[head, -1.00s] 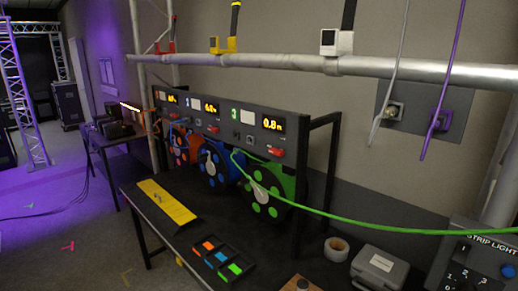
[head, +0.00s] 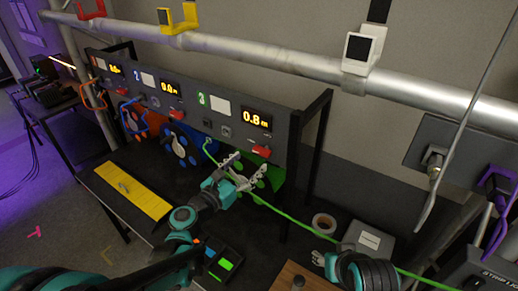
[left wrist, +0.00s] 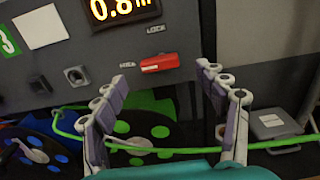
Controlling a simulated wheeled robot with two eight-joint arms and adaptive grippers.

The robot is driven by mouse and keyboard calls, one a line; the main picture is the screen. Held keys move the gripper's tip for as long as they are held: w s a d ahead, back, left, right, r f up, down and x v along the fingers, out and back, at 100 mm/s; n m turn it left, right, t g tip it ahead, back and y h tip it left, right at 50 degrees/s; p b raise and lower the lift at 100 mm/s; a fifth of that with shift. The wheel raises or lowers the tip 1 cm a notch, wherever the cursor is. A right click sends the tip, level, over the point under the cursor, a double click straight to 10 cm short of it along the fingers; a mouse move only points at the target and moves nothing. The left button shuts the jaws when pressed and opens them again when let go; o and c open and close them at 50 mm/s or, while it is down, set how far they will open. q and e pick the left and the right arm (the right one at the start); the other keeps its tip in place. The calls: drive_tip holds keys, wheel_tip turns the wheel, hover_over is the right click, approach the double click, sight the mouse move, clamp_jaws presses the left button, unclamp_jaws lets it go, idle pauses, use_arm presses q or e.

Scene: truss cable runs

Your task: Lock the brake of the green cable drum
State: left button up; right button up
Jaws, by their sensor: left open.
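The green cable drum (head: 273,177) sits under panel section 3, partly hidden by my left gripper; it also shows in the left wrist view (left wrist: 160,131). Its red brake lever (head: 261,151) is on the panel below the 0.8 m display. In the left wrist view the lever (left wrist: 160,62) lies nearly horizontal, with LOCK printed above it and another label to its left. My left gripper (head: 247,165) is open in front of the drum, its fingers (left wrist: 160,88) either side of and below the lever, apparently not touching it. My right gripper (head: 324,259) is low at right, its jaws unclear.
A tape roll (head: 323,223) and grey case (head: 368,240) lie right on the black bench. A yellow plate (head: 133,190) lies left. A truss pipe (head: 270,58) crosses above.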

sight(260, 153)
use_arm(q)
drive_tip(key=x, duration=0.5)
drive_tip(key=shift+w+f, duration=0.15)
drive_tip(key=shift+w, duration=0.15)
drive_tip(key=shift+w+d, duration=0.2)
drive_tip(key=shift+d, duration=0.05)
drive_tip(key=c, duration=1.1)
